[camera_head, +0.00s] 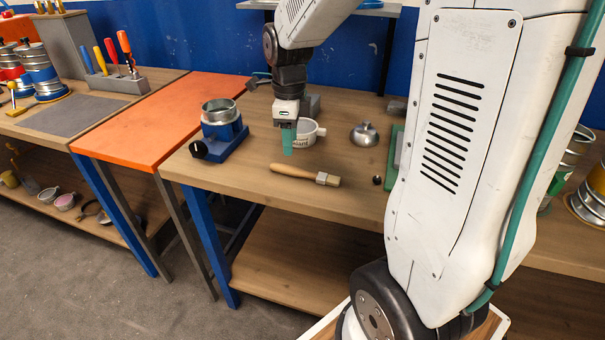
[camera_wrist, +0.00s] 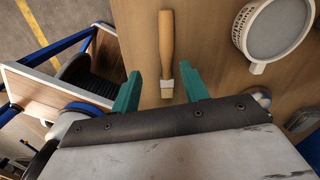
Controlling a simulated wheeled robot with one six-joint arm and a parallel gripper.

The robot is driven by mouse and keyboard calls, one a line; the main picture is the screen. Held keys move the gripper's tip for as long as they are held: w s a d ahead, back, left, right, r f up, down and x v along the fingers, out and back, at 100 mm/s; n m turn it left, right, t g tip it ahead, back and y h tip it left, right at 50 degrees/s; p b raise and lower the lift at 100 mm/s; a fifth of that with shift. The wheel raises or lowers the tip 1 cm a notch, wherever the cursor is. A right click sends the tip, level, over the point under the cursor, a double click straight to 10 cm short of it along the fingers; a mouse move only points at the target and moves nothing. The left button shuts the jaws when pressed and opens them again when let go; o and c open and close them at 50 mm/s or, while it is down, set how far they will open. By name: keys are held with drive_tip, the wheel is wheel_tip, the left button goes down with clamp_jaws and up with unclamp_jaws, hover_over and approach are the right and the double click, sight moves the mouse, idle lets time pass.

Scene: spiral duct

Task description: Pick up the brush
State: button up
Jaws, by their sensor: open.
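The brush (camera_head: 305,175) lies flat on the wooden workbench, with a light wooden handle to the left and a metal ferrule with pale bristles to the right. My gripper (camera_head: 288,150) points down above the bench, a little behind the brush in the head view. In the wrist view the brush (camera_wrist: 167,52) runs lengthwise up the picture, its bristle end between the two green fingers of my gripper (camera_wrist: 162,90). The fingers are apart and empty. The frames do not clearly show the height gap to the brush.
A blue clamp device with a metal ring (camera_head: 220,130) stands to the left. A metal lidded item (camera_head: 364,134) and a small black knob (camera_head: 377,180) lie to the right.

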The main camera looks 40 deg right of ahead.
sight(292, 168)
drive_tip(key=shift+w+d+f+m, duration=0.6)
drive_tip(key=shift+f+m, duration=0.15)
drive_tip(key=shift+m, duration=0.25)
drive_tip(key=f, duration=0.7)
drive_tip(key=shift+s+a+f, duration=0.1)
drive_tip(key=shift+s+f, duration=0.1)
drive_tip(key=shift+f, duration=0.15)
clamp_jaws()
